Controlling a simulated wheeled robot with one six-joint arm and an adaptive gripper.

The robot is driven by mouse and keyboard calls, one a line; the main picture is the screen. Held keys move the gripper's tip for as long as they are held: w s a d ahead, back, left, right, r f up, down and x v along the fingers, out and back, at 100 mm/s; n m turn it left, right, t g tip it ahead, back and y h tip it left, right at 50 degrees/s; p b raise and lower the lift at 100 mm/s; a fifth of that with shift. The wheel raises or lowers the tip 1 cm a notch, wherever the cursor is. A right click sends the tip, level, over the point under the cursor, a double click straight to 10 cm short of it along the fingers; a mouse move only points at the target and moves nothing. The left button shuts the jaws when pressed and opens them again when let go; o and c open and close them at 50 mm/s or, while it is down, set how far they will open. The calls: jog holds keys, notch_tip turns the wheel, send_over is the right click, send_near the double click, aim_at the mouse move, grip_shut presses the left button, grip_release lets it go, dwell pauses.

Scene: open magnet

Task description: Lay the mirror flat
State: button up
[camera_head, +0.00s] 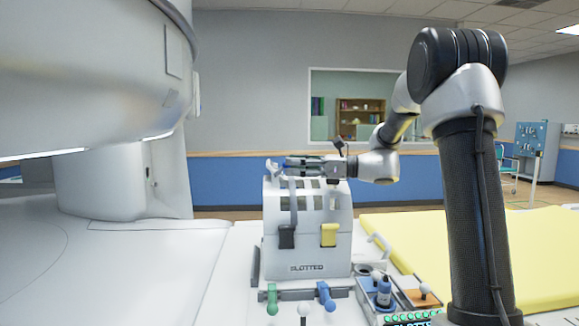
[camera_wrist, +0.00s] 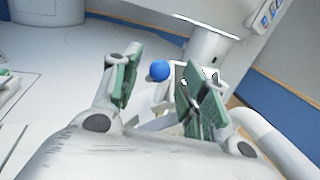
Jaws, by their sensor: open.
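My gripper (camera_head: 290,166) reaches in from the right above the white head coil (camera_head: 310,240) marked SLOTTED. In the wrist view my gripper (camera_wrist: 163,62) has its two green-padded fingers spread apart. A round blue knob (camera_wrist: 159,71) shows between the fingers, apart from both pads in the picture. A pale, dark-edged panel beside the knob, partly hidden by the right finger, may be the mirror; I cannot tell its tilt. In the head view a small bluish part (camera_head: 272,168) stands at the coil's top left, by the fingertips.
The scanner housing (camera_head: 90,80) looms at the left. A yellow mat (camera_head: 420,240) lies right of the coil. Green and blue handles (camera_head: 325,296) stick out in front. A control box (camera_head: 385,297) stands at the coil's front right.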

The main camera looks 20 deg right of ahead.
jog(key=shift+x, duration=0.8)
grip_shut()
